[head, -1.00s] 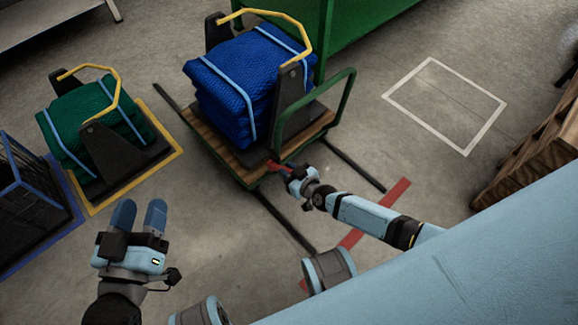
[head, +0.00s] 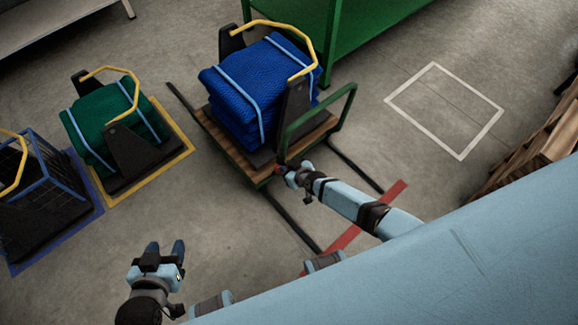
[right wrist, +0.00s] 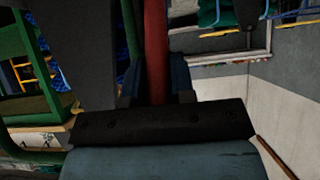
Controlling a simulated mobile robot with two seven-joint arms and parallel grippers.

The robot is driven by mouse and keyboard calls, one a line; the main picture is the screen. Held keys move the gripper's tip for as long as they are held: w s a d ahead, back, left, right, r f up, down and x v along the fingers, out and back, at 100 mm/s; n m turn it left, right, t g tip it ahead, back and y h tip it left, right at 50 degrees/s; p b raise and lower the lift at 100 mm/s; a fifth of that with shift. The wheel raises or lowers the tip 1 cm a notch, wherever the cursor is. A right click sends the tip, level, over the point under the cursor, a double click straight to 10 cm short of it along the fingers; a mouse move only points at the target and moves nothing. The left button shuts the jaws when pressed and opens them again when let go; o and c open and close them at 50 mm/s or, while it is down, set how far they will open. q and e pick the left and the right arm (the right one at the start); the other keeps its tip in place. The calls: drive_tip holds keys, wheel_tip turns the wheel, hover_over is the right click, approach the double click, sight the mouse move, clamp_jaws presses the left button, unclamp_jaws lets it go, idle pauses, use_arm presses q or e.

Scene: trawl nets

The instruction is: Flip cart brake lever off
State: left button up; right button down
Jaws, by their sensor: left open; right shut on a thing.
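The cart (head: 207,122) has a wooden deck, a green frame and a green push handle (head: 350,100). It carries a cradle with a folded blue net (head: 235,95). My right gripper (head: 284,167) is at the cart's near end, below the handle. In the right wrist view a red lever (right wrist: 156,45) stands between the blue fingertips, and the gripper is shut on it. In the head view the lever is mostly hidden by the gripper. My left gripper (head: 165,250) is open and empty above the bare floor at the lower left.
A green net (head: 95,115) in a cradle stands on a yellow-outlined floor square. A green container (head: 370,30) stands behind the cart. A white-outlined square (head: 445,110) on the right is empty. Wooden pallets (head: 545,140) are at the right edge.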

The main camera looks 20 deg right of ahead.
use_arm(q)
drive_tip(key=shift+r, duration=0.1)
idle(0.3)
use_arm(e)
drive_tip(key=c, duration=1)
unclamp_jaws()
drive_tip(key=shift+o, duration=0.2)
drive_tip(key=shift+s+r, duration=0.15)
drive_tip(key=shift+r, duration=0.05)
use_arm(q)
wheel_tip(320, 180, up, 2)
drive_tip(key=p, duration=0.5)
drive_tip(key=shift+s+a+n+g, duration=0.1)
drive_tip(key=shift+s+n+g, duration=0.05)
drive_tip(key=shift+n+g, duration=0.15)
use_arm(e)
drive_tip(key=v, duration=1.3)
use_arm(q)
drive_tip(key=shift+a, duration=0.2)
use_arm(e)
drive_tip(key=shift+s+r, duration=0.1)
drive_tip(key=shift+s, duration=0.05)
